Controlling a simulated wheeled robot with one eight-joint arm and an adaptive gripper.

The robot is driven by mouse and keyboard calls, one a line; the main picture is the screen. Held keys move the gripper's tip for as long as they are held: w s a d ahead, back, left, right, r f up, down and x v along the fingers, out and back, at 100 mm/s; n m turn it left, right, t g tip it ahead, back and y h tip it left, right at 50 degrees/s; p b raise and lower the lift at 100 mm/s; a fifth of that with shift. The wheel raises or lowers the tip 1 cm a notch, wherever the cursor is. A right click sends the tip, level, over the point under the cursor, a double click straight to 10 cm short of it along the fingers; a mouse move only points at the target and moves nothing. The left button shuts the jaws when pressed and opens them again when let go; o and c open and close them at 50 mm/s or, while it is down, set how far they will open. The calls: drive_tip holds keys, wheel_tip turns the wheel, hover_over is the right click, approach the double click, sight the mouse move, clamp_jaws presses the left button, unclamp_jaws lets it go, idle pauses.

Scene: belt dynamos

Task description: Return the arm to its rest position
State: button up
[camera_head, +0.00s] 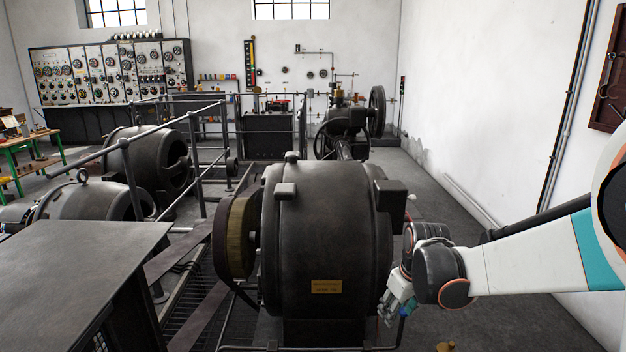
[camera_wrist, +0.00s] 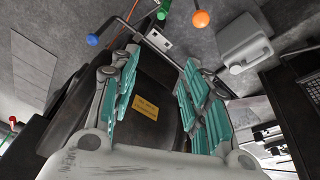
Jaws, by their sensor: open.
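My gripper (camera_head: 396,305) hangs at the right side of a large dark dynamo (camera_head: 318,220) in the head view, below my bent wrist. In the wrist view its two teal-padded fingers (camera_wrist: 160,95) stand apart, with nothing between them. Behind the fingers is the dynamo's dark body with its brass plate (camera_wrist: 145,106); the same plate (camera_head: 327,286) shows low on the dynamo's front in the head view. Whether the gripper touches the dynamo is not clear. My white and teal arm comes in from the right edge.
A metal rail (camera_head: 310,348) runs low around the dynamo. A blue knob (camera_wrist: 93,40), an orange knob (camera_wrist: 200,18) and a green handle (camera_wrist: 163,11) show near the gripper in the wrist view. A dark flat-topped cabinet (camera_head: 80,265) stands left. Floor (camera_head: 500,325) is mostly clear at right.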

drive_tip(key=s+r+m+t, duration=0.2)
drive_tip(key=s+r+m, duration=0.1)
drive_tip(key=s+r, duration=0.8)
drive_tip(key=s+m+t, duration=0.2)
drive_tip(key=s, duration=1.2)
drive_tip(key=shift+a+m+h, duration=0.25)
drive_tip(key=shift+m+h, duration=0.05)
drive_tip(key=shift+f, duration=0.1)
